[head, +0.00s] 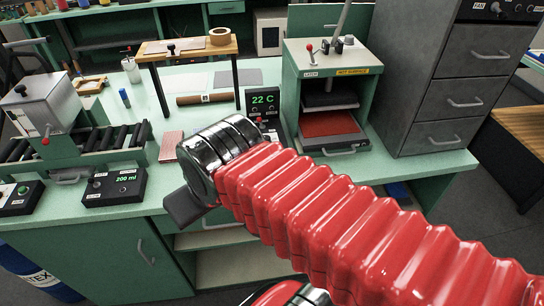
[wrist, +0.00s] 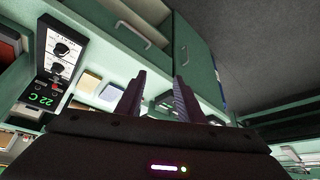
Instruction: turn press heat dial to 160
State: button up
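The black control box (head: 263,101) with a green "22 C" display stands beside the green press (head: 346,113), its lower part hidden by my arm in the head view. In the wrist view the box shows at the upper left, with its "22 C" display (wrist: 41,98) inverted. Two black dials, an outer dial (wrist: 62,49) and an inner dial (wrist: 57,69), sit on its white scale panel; I cannot read their settings or labels. My gripper (wrist: 160,76) is open and empty, apart from the box. In the head view only a dark part of it (head: 186,206) shows.
Left on the bench are a "200 ml" box (head: 115,187) and a roller machine (head: 50,115). A small wooden stand (head: 187,49) is behind, and a grey drawer cabinet (head: 455,90) is right of the press. The press holds a red pad (head: 328,123) under a "HOT SURFACE" label.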

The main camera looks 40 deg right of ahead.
jog(key=shift+o, duration=1.2)
jog(key=shift+w+d+r, duration=0.1)
jog(key=shift+w+d, duration=0.15)
jog(key=shift+d, duration=0.05)
jog(key=w+d+n, duration=0.1)
jog(key=w+d, duration=0.1)
jog(key=d, duration=1.2)
jog(key=w+d+n+g, duration=0.1)
jog(key=w+d, duration=0.1)
jog(key=d, duration=1.2)
jog(key=shift+d+y, duration=0.25)
jog(key=shift+y, duration=0.15)
jog(key=x, duration=1.4)
jog(key=shift+s, duration=0.1)
jog(key=shift+c, duration=0.3)
